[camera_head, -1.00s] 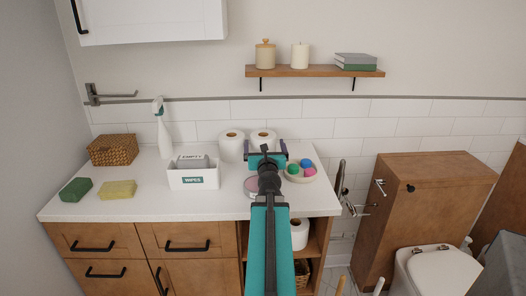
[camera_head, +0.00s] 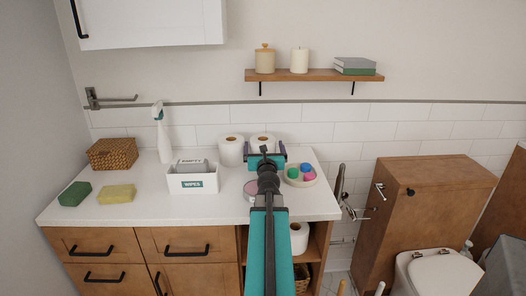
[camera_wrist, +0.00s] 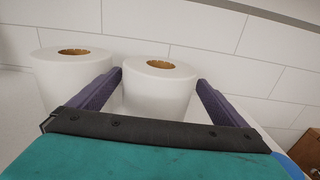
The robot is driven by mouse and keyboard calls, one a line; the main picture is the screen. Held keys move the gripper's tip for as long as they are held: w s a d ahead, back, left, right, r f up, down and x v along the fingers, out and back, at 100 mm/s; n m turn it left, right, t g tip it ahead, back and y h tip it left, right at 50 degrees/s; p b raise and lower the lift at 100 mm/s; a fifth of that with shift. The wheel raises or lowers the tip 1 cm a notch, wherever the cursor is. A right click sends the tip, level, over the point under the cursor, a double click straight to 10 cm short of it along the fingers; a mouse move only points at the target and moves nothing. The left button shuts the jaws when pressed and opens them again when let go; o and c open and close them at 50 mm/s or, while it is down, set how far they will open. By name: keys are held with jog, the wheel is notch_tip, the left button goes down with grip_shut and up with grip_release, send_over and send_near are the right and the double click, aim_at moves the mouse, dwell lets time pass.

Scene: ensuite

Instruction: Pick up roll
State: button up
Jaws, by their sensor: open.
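Two white toilet rolls stand upright side by side at the back of the counter. The left roll (camera_head: 231,151) also shows in the wrist view (camera_wrist: 70,76), outside my gripper's left finger. The right roll (camera_head: 263,142) is partly hidden by my gripper in the head view. In the wrist view the right roll (camera_wrist: 158,92) lies between and ahead of the two open purple fingers. My gripper (camera_head: 265,154) is open and empty, and its fingers (camera_wrist: 160,84) point toward the right roll. A third roll (camera_head: 299,238) stands on the open shelf below the counter.
A round tin (camera_head: 250,188) sits beside my arm. A spray bottle (camera_head: 162,135), basket (camera_head: 112,153), and sponges (camera_head: 116,194) are farther left. The tiled wall is behind the rolls.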

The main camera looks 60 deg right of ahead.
aim_at(263, 139)
dwell(0.3)
jog(key=shift+x, duration=2.6)
jog(key=shift+a+r, duration=0.1)
jog(key=shift+r, duration=0.1)
jog(key=c, duration=1.2)
jog(key=shift+r+p, duration=0.2)
jog(key=shift+p, duration=0.15)
notch_tip(263, 139, up, 3)
jog(key=p, duration=0.3)
jog(key=shift+r, duration=0.25)
jog(key=s+r+b, duration=0.1)
jog(key=s+b, duration=0.1)
jog(key=s, duration=1.4)
